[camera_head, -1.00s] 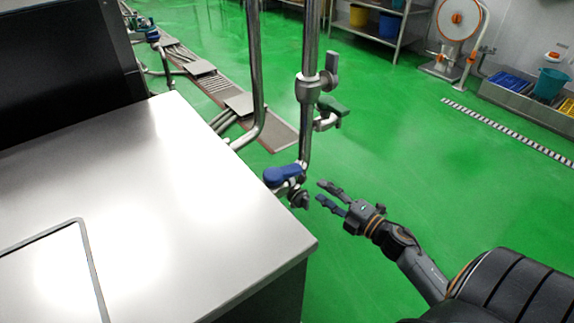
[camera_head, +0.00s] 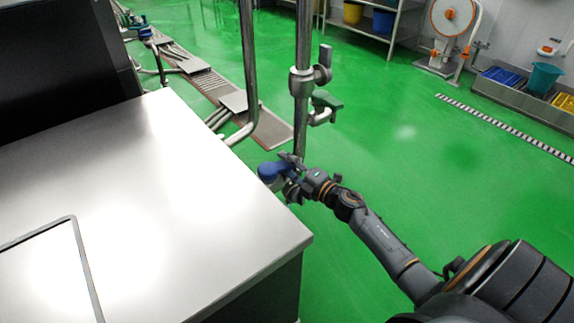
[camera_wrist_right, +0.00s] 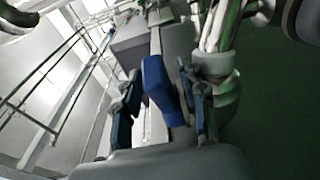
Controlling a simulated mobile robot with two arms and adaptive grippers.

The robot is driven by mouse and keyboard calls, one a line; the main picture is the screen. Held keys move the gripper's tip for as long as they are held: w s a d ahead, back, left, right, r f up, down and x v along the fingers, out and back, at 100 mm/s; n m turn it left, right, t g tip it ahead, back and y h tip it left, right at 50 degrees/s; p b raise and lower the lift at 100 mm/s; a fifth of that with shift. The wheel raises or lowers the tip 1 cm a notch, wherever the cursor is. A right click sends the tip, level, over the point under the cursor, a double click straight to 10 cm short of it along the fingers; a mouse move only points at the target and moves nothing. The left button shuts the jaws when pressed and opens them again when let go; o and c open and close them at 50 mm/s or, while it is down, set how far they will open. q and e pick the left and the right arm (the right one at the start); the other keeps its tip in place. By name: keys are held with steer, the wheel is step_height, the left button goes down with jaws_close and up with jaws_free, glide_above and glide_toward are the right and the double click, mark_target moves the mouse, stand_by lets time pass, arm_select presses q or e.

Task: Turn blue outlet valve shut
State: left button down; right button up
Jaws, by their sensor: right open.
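The blue outlet valve handle (camera_head: 269,171) sits at the lower end of the vertical steel pipe, beside the corner of the metal table. My right gripper (camera_head: 287,166) has its fingers at the handle and partly covers it in the head view. In the right wrist view the blue handle (camera_wrist_right: 160,88) stands between the two fingers of my right gripper (camera_wrist_right: 158,100). The fingers are apart, with a visible gap to the handle on the right side. The left gap is narrow, and I cannot tell if that finger touches. My left gripper is not in view.
The steel table (camera_head: 150,200) fills the left, its edge close to the valve. The green floor (camera_head: 440,170) to the right is clear.

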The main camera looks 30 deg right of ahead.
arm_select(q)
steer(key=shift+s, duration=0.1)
arm_select(e)
jaws_close()
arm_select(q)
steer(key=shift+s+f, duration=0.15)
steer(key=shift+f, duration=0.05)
arm_select(e)
steer(key=h, duration=0.1)
steer(key=m+h+p, duration=0.1)
steer(key=s+m+h, duration=0.1)
steer(key=shift+s+a+r+h, duration=0.1)
steer(key=shift+a+h, duration=0.2)
steer(key=shift+h, duration=0.1)
steer(key=shift+s+m+h, duration=0.2)
steer(key=shift+m+h, duration=0.4)
steer(key=shift+m, duration=0.1)
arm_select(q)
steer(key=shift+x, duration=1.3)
arm_select(e)
steer(key=shift+s+a+m+h, duration=0.1)
steer(key=shift+s+m+h, duration=0.15)
steer(key=shift+m+h, duration=0.6)
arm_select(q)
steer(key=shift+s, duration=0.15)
arm_select(e)
steer(key=shift+n+h, duration=0.25)
